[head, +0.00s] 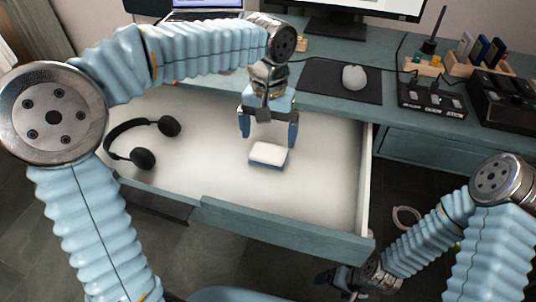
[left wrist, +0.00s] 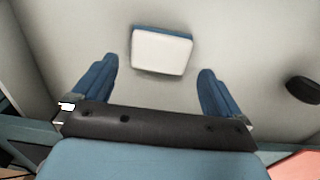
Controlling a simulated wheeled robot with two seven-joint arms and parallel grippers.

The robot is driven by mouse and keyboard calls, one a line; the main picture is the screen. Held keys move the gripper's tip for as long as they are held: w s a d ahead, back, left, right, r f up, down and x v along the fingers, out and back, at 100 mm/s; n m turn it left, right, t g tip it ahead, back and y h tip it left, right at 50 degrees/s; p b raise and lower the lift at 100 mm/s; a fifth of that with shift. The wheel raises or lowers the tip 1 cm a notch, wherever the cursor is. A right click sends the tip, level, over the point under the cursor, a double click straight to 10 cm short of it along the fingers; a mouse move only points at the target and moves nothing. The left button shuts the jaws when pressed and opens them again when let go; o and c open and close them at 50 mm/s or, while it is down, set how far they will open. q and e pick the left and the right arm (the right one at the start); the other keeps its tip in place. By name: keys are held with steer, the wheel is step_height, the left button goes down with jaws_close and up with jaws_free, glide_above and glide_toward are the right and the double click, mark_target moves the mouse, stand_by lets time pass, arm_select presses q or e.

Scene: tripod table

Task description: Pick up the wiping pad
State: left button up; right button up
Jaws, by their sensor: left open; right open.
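The wiping pad (head: 268,155), white on top with a blue lower layer, lies flat in the open drawer, right of its middle. My left gripper (head: 268,135) is open above the drawer, just behind the pad, fingers pointing down. In the left wrist view the pad (left wrist: 161,51) shows ahead of and between the two blue fingertips of my left gripper (left wrist: 155,70), not touching them. My right gripper (head: 340,280) is low at the bottom of the head view, outside the drawer and far from the pad; its fingers are small and dark there.
Black headphones (head: 133,158) lie in the left of the drawer (head: 215,185). The desk above holds a mouse (head: 354,77) on a dark mat, a monitor, a laptop and black devices at right. The drawer floor around the pad is clear.

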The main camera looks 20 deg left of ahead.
mark_target(269, 150)
arm_select(q)
step_height(269, 150, down, 5)
steer(key=shift+w+f, duration=0.1)
steer(key=c, duration=0.8)
